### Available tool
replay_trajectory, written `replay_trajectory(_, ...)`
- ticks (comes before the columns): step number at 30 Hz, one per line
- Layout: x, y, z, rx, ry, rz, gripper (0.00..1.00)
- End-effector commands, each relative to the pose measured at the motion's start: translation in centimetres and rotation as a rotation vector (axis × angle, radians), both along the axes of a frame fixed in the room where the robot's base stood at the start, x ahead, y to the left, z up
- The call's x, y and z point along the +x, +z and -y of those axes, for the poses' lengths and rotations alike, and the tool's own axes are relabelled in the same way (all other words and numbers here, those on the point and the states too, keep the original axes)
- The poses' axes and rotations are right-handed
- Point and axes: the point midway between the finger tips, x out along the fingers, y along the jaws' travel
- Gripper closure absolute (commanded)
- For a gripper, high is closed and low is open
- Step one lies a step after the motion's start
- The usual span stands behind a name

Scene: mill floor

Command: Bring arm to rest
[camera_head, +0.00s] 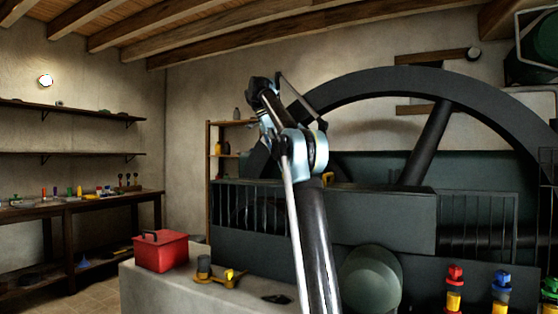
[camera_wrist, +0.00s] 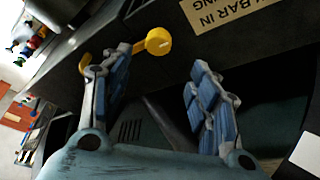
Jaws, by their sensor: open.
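My arm is raised in the middle of the head view, in front of the large dark flywheel machine. In the wrist view my gripper (camera_wrist: 160,62) has its two blue-padded fingers spread apart, with nothing between them. A yellow round-ended part (camera_wrist: 157,41) shows just beyond the left fingertip; I cannot tell whether they touch. A dark panel with a lettered tan sign (camera_wrist: 232,12) lies beyond the fingers; part of the sign is cut off. In the head view I cannot make out the fingers clearly.
The flywheel (camera_head: 385,82) and dark guard housing (camera_head: 380,215) stand close behind my arm. A red toolbox (camera_head: 161,252) and a yellow part (camera_head: 229,277) sit on the pale block (camera_head: 150,290) at lower left. A workbench (camera_head: 100,200) runs along the left wall. Open air surrounds the arm's upper left.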

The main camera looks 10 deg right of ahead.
Motion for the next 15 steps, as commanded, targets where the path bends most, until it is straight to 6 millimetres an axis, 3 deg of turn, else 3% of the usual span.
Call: replay_trajectory(15,-0.11,0.94,-0.41,0.0,0.001,0.0,0.44)
